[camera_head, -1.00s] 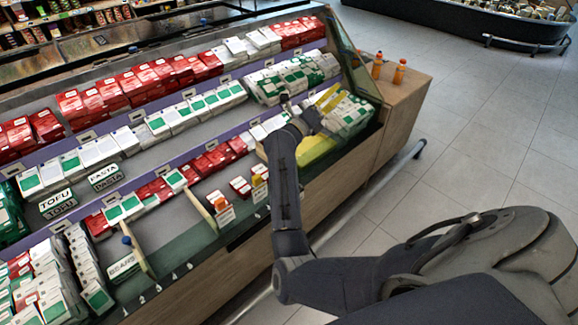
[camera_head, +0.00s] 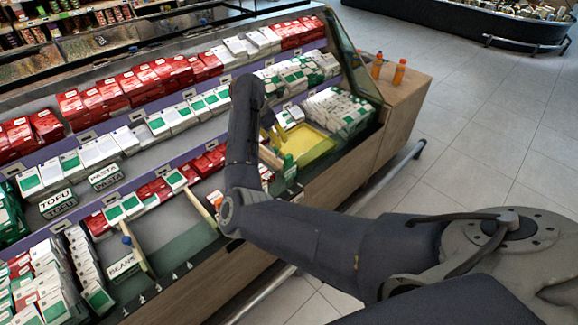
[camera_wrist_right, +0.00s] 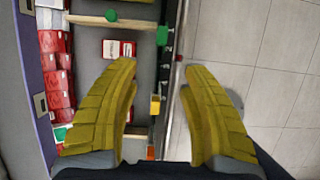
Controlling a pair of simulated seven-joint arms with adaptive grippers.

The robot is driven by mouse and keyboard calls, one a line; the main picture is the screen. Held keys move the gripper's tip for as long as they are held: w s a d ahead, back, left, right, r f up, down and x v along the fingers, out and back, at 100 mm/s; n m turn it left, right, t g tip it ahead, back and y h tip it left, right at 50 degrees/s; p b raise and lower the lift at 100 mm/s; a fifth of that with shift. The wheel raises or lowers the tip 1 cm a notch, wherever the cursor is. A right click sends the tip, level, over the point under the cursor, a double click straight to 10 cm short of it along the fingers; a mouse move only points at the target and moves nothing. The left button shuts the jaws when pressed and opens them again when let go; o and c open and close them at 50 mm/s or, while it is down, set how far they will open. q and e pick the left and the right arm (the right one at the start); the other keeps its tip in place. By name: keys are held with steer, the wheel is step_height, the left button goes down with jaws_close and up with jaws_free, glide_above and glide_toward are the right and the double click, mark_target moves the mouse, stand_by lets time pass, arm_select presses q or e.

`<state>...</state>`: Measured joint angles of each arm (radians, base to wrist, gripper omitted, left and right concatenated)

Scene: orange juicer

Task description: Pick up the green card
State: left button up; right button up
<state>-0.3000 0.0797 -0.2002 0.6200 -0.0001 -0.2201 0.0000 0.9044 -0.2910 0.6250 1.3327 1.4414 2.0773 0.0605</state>
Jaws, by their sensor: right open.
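I cannot single out a green card for certain. A small green piece (camera_wrist_right: 162,36) sits at the end of a shelf divider in the right wrist view, ahead of the fingertips. In the head view, a small green piece (camera_head: 289,166) shows at the counter's front edge, beside my right gripper (camera_head: 275,145). In the wrist view the right gripper (camera_wrist_right: 155,68) is open, its yellow fingers apart and nothing held. A yellow-orange piece (camera_wrist_right: 155,105) lies in the space between the fingers as seen from the wrist. My left gripper is not in view.
A yellow tray (camera_head: 322,154) lies right of the gripper, near stacked white-and-green boxes (camera_head: 345,112). Red boxes (camera_wrist_right: 56,92) line the shelf at left in the wrist view. Wooden dividers (camera_head: 200,208) split the front row. Tiled floor (camera_wrist_right: 240,45) is clear beyond the edge.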

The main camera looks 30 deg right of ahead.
mark_target(287, 157)
steer(key=x, duration=1.1)
steer(key=shift+s+d+f, duration=0.1)
steer(key=shift+s+x, duration=0.2)
steer(key=shift+x, duration=2.35)
steer(key=shift+w+d, duration=0.1)
steer(key=shift+d, duration=0.1)
steer(key=shift+c, duration=0.5)
jaws_close()
